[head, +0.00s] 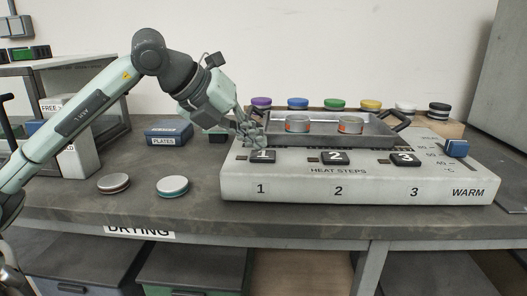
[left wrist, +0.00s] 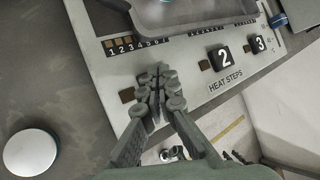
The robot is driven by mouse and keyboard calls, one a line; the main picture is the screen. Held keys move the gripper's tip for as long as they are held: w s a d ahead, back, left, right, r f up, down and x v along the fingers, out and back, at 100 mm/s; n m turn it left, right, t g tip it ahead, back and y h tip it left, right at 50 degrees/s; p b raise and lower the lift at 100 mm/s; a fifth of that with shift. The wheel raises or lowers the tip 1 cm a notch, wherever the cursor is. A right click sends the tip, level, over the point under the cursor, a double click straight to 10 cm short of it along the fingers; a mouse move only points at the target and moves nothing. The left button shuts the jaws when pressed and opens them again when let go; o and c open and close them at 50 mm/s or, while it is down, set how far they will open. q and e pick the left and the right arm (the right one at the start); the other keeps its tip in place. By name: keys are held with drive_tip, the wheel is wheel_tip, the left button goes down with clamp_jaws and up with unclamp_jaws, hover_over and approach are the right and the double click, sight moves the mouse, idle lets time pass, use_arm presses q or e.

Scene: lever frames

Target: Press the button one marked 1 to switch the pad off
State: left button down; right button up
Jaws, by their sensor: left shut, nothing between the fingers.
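The pale heating pad (head: 290,185) lies on the bench with black buttons along its front. The button marked 1 (head: 262,157) is at its left, with button 2 (head: 335,158) and button 3 (head: 405,159) to the right. My left gripper (head: 255,141) is shut and empty, fingers pointing down just at button 1; I cannot tell whether they touch it. In the left wrist view the shut fingers (left wrist: 158,82) hide button 1, while button 2 (left wrist: 223,58) and button 3 (left wrist: 258,44) show. A small brown square (left wrist: 127,95) lies beside the fingers. My right gripper is out of view.
A metal tray (head: 380,140) with two round tins stands on the pad behind the buttons. A blue lever (head: 456,148) is at the right. Coloured-lid jars (head: 297,103) stand behind. Two round discs (head: 172,187) lie on the bench at left, near a PLATES box (head: 167,133).

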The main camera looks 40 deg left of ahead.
sight(254, 154)
use_arm(q)
drive_tip(key=shift+r, duration=0.1)
wheel_tip(254, 154, up, 6)
drive_tip(key=p, duration=0.5)
